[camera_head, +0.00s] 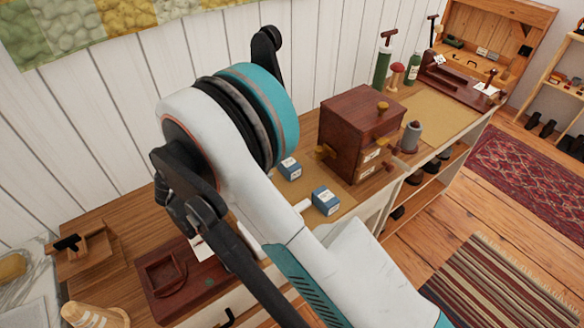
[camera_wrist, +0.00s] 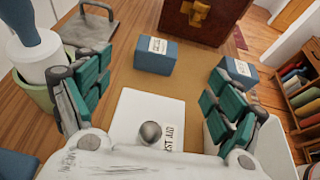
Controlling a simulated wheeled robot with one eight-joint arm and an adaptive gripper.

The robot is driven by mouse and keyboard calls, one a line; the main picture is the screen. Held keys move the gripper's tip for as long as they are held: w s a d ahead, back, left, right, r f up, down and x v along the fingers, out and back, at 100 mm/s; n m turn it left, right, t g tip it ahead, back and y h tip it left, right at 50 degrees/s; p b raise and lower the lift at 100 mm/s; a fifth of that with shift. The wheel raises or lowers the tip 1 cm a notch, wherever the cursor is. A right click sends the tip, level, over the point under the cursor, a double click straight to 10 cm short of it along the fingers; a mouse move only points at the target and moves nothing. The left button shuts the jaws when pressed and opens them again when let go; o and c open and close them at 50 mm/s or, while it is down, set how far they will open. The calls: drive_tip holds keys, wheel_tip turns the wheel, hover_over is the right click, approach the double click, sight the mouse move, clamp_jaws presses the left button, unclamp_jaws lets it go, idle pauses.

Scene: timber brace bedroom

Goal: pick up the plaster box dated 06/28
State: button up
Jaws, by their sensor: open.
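Two blue boxes with white labels stand on the tan mat. The left box (camera_wrist: 155,57) is beyond and between my fingers; it appears to be the farther box (camera_head: 289,168) in the head view. The right box (camera_wrist: 240,69) is just beyond my right finger; it appears to be the nearer box (camera_head: 326,201) in the head view. The label dates are too small to read, so I cannot tell which is 06/28. My gripper (camera_wrist: 158,76) is open and empty, its teal-padded fingers spread wide. In the head view my arm hides it.
A white first aid box (camera_wrist: 140,108) with a round knob lies between and below my fingers. A dark red wooden cabinet (camera_head: 348,142) stands beyond the blue boxes. A green pot (camera_wrist: 40,92) is left of my left finger. Bare mat (camera_wrist: 190,68) lies between the blue boxes.

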drive_tip(key=shift+s+f, duration=0.1)
drive_tip(key=shift+f, duration=0.7)
drive_tip(key=b+x, duration=0.2)
drive_tip(key=x, duration=0.5)
drive_tip(key=shift+w+b+x, duration=0.2)
drive_tip(key=shift+b+x, duration=1.1)
drive_tip(key=shift+x, duration=1.7)
drive_tip(key=shift+a+r, duration=0.15)
drive_tip(key=c, duration=1.1)
